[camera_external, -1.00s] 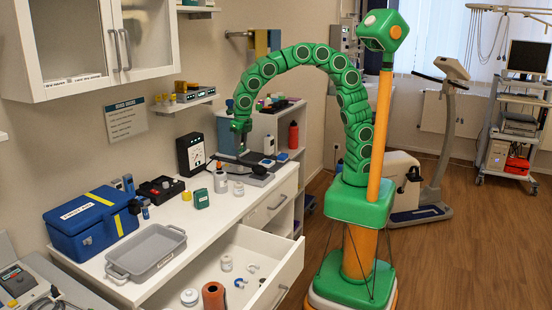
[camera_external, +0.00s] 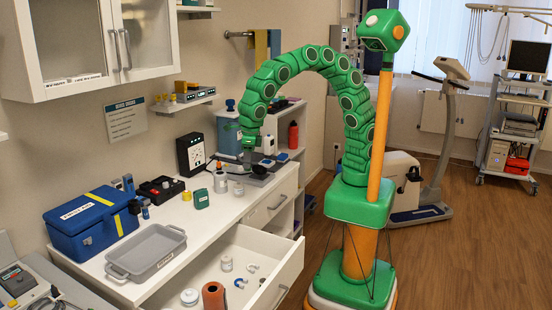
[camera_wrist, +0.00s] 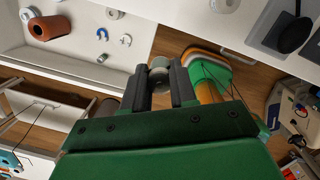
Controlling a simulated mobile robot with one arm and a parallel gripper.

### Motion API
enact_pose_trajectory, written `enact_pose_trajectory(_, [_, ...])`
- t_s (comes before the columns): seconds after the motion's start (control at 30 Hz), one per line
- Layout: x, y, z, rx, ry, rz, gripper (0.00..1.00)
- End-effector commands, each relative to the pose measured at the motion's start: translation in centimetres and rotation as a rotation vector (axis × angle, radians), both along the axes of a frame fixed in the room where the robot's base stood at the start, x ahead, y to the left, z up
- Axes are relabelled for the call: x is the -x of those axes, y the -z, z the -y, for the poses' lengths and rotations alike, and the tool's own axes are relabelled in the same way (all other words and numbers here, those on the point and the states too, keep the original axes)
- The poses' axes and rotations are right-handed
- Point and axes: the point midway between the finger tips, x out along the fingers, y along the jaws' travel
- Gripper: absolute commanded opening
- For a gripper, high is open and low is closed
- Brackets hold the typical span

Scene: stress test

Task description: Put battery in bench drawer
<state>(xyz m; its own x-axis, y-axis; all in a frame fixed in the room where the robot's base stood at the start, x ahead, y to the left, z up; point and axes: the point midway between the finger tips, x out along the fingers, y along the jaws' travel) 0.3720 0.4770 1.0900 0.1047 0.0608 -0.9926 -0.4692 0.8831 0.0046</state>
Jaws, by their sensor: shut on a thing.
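My gripper (camera_wrist: 160,82) is shut on a small pale grey-green cylinder, seemingly the battery (camera_wrist: 159,70), between its dark fingers in the wrist view. In the external view my gripper (camera_external: 249,150) hangs above the far right part of the bench; the held thing is too small to make out there. The bench drawer (camera_external: 289,267) is pulled open, well below and nearer than my gripper. The drawer also shows upper left in the wrist view (camera_wrist: 85,20).
A wall cabinet (camera_external: 100,45) hangs at the upper left.

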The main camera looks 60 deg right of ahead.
Motion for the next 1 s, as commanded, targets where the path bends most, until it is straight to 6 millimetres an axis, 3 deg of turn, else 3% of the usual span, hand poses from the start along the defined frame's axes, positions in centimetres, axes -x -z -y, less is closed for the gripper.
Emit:
enact_pose_trajectory(0.5, [9.9,0.2,-6.3,0.000,-0.323,0.002,0.00])
enact_pose_trajectory(1.0, [15.2,0.4,-8.6,0.003,-0.483,0.003,0.00])
